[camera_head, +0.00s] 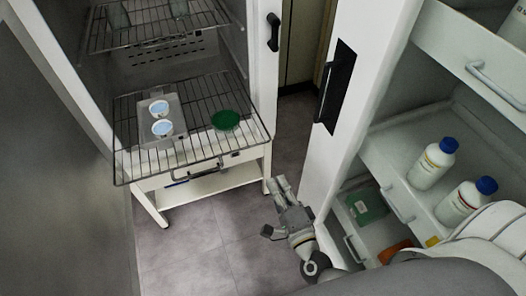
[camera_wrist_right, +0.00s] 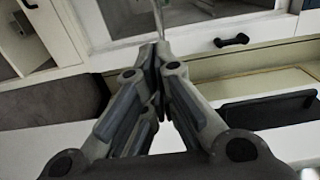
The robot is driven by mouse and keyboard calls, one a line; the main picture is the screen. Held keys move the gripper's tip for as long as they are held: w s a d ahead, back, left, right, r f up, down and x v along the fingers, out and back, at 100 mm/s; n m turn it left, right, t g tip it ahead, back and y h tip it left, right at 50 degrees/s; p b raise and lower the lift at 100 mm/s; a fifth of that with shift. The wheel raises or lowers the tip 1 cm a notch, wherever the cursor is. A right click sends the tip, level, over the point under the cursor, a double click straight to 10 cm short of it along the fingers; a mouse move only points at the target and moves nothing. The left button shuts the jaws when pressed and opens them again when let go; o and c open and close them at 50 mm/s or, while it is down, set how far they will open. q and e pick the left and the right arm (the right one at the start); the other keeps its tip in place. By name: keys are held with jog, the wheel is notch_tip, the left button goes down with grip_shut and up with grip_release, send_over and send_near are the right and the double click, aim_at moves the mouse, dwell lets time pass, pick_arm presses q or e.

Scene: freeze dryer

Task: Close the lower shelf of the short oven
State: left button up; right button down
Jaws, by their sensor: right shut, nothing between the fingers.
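The lower shelf (camera_head: 200,142) is a wire rack pulled out of the front of the short white oven (camera_head: 259,80) in the head view. It holds a tray (camera_head: 173,113) with two pale blue round dishes and a green round dish (camera_head: 226,120). A handle bar (camera_head: 197,171) shows just below its front edge. My right gripper (camera_head: 279,183) is shut and empty, to the right of and below the shelf's front right corner, apart from it. In the wrist view its fingertips (camera_wrist_right: 158,48) meet. A thin grey bar (camera_wrist_right: 157,17) shows beyond them; I cannot tell what it is. My left gripper is out of view.
An upper wire rack (camera_head: 150,30) is inside the oven. A white cabinet (camera_head: 345,110) with a black handle stands at right. Its open drawers hold white bottles with blue caps (camera_head: 433,165). Grey floor (camera_head: 195,240) is clear below the oven.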

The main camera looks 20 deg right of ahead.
aim_at(258, 145)
jog(key=w+p, duration=0.2)
jog(key=w, duration=0.8)
jog(key=shift+w+r, duration=0.1)
jog(key=shift+w, duration=0.95)
jog(key=shift+w, duration=0.1)
